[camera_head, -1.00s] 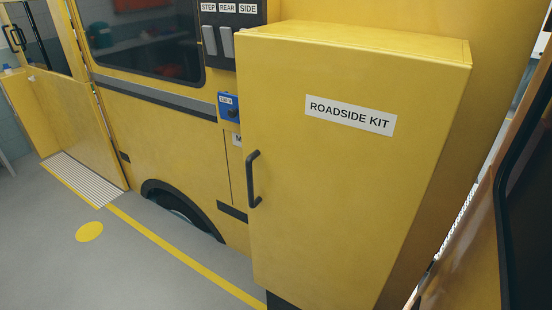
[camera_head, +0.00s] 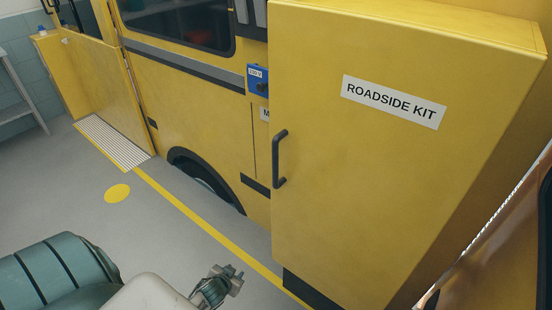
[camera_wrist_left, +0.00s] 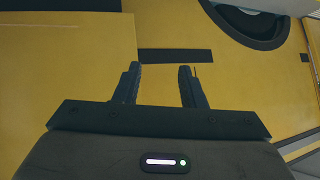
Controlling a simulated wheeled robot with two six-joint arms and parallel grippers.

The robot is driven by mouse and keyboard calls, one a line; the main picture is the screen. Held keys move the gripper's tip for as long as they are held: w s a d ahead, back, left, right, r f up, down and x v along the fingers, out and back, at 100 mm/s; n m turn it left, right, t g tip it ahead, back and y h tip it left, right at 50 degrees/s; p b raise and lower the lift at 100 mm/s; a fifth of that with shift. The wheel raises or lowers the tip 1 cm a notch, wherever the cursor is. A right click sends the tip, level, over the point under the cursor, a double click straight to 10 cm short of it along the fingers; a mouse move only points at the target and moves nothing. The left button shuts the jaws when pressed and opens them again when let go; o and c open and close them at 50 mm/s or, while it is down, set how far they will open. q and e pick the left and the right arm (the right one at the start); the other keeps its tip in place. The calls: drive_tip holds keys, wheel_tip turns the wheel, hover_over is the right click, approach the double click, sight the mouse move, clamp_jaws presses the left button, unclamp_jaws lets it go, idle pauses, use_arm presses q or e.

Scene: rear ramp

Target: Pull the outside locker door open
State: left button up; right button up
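The yellow locker door (camera_head: 350,190) with the "ROADSIDE KIT" label (camera_head: 394,101) stands closed at the right of the head view. Its black vertical handle (camera_head: 279,158) is on the door's left edge. My left gripper (camera_head: 236,278) is low in front of the locker, below and to the left of the handle, apart from it. In the left wrist view its two fingers (camera_wrist_left: 160,85) are spread with nothing between them, facing yellow bodywork. The handle is not seen in the wrist view. My right gripper is out of view.
The yellow vehicle side has a blue box (camera_head: 258,80) and a wheel arch (camera_head: 205,178) left of the locker. A ribbed step plate (camera_head: 112,142) lies at the left. Grey floor with a yellow line (camera_head: 205,230) is clear. A brown panel (camera_head: 500,255) stands at the right.

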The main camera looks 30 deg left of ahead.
use_arm(q)
drive_tip(key=w+d+r+t, duration=0.15)
drive_tip(key=w+r, duration=0.25)
drive_tip(key=r, duration=0.6)
drive_tip(key=w+r+t, duration=0.3)
drive_tip(key=w+r, duration=0.1)
drive_tip(key=r, duration=0.6)
drive_tip(key=t, duration=0.5)
approach(274, 156)
drive_tip(key=shift+n+g+h, duration=0.25)
drive_tip(key=shift+n+h, duration=0.05)
drive_tip(key=shift+n, duration=0.1)
drive_tip(key=w+p, duration=0.1)
drive_tip(key=w, duration=0.2)
drive_tip(key=w+a+p, duration=0.1)
drive_tip(key=w+p, duration=0.1)
drive_tip(key=w, duration=0.1)
drive_tip(key=w+p, duration=0.2)
drive_tip(key=w, duration=0.2)
drive_tip(key=shift+a+r, duration=0.3)
drive_tip(key=shift+r, duration=0.1)
drive_tip(key=shift+w+f+p, duration=0.15)
drive_tip(key=shift+w+p, duration=0.2)
drive_tip(key=shift+w, duration=0.1)
clamp_jaws()
